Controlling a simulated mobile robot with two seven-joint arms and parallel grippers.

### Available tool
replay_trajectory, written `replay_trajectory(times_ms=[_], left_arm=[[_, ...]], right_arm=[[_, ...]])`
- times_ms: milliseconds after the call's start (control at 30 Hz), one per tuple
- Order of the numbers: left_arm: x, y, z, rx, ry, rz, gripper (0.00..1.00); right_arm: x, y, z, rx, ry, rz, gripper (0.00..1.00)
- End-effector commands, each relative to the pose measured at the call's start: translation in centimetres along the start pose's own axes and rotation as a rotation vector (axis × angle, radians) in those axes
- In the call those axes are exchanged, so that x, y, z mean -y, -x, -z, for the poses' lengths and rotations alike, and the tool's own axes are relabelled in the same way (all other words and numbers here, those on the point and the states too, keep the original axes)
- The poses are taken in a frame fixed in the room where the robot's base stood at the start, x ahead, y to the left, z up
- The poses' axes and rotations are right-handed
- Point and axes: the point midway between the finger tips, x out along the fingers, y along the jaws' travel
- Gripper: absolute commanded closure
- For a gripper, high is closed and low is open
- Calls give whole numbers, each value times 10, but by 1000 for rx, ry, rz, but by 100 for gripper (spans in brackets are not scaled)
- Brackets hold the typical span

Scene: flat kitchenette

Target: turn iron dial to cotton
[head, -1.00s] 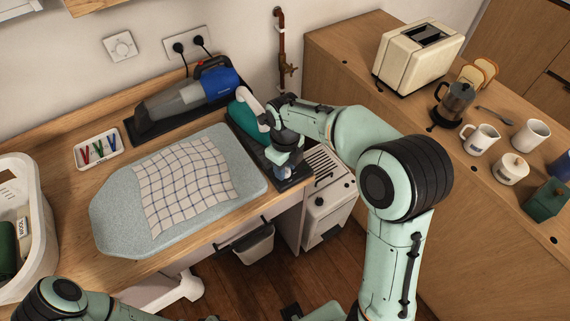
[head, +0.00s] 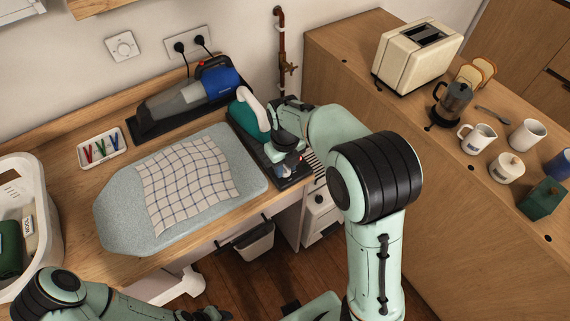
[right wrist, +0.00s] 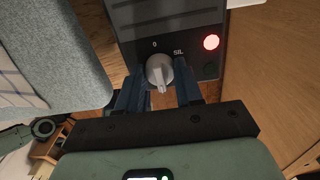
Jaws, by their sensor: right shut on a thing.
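The iron (head: 242,117), teal with a pale handle, sits on a dark base (head: 286,184) at the right end of the counter. My right gripper (head: 291,168) is at the front of this base, partly hidden by its own wrist. In the right wrist view the light grey dial (right wrist: 159,70) sits between the two dark fingers of my right gripper (right wrist: 160,88), which are shut on it. The marks "0" and "SIL" show above the dial; other marks are hidden, including any for cotton. My left arm is at the bottom left; its gripper (head: 206,314) is cut by the frame edge.
A red light (right wrist: 211,42) glows beside the dial. A pale ironing board (head: 120,215) with a checked cloth (head: 188,183) lies left of the iron. A handheld vacuum (head: 195,97) stands behind. A wooden cabinet (head: 440,200) bounds the right side.

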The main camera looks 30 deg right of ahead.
Motion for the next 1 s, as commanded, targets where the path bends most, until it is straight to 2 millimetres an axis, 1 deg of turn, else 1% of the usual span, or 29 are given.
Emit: replay_trajectory(times_ms=[67,100,167,200,467,567,667,767,900,1000], left_arm=[[0,0,0,0,0,0,57],[0,0,0,0,0,0,57],[0,0,0,0,0,0,57],[0,0,0,0,0,0,57],[0,0,0,0,0,0,57],[-1,2,1,-1,-1,-1,57],[-4,6,4,-5,-2,-2,57],[-7,12,8,-11,-4,-4,57],[-13,21,15,-20,-7,-7,57],[-15,25,18,-24,-9,-8,57]], right_arm=[[0,0,0,2,-2,0,95],[0,0,0,2,-2,0,61],[0,0,0,2,-1,0,42],[0,0,0,1,-1,0,39],[0,0,0,0,0,0,39],[0,6,0,1,1,0,39],[0,21,-2,5,0,-1,39],[-1,43,-2,7,3,-1,39],[-1,76,-3,8,4,0,39],[-1,97,-2,8,3,0,39]])
